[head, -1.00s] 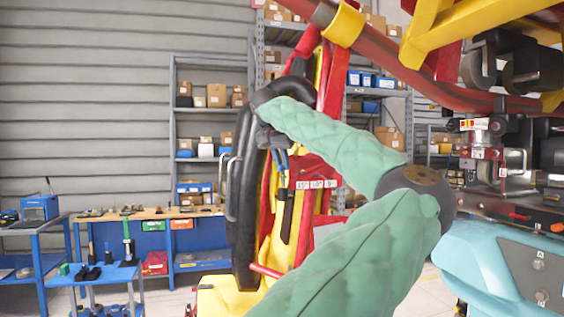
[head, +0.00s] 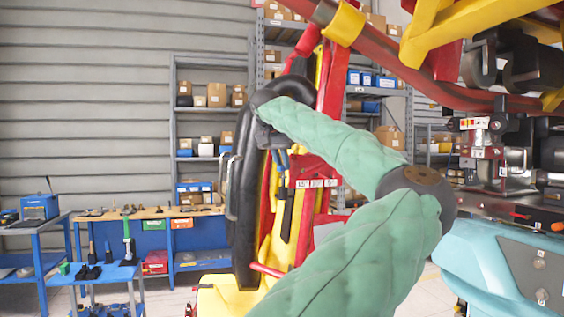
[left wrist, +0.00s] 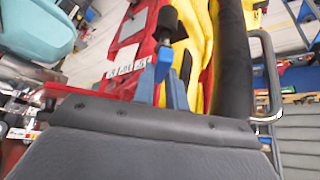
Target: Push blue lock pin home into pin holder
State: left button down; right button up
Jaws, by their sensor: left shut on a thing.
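My left gripper (head: 284,167) is at the yellow and red seat, its green padded arm coming across from the lower right. In the left wrist view, its two blue-grey fingers (left wrist: 164,90) are shut on a bright blue piece (left wrist: 164,62) with a black cylindrical end (left wrist: 168,20). In the head view, the black part (head: 287,215) hangs below the fingers. I cannot tell for sure that this is the blue lock pin. A red plate with white angle labels (head: 317,184) is just beside it. I cannot make out the pin holder; the arm hides part of the seat.
A black padded restraint (head: 243,210) with metal grab handles (head: 229,190) stands close left of the gripper. A red rail (head: 385,50) crosses above. A turquoise shell (head: 500,265) is at the right. Blue workbenches (head: 110,275) and shelves are behind.

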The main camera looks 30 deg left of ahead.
pick_arm(q)
jog(key=shift+f+b, duration=0.7)
jog(key=shift+f, duration=0.7)
dwell(0.4)
jog(key=c, duration=0.5)
grip_release()
jog(key=shift+r, duration=0.15)
jog(key=p+v, duration=0.2)
jog(key=v, duration=0.5)
dwell(0.5)
dwell(0.8)
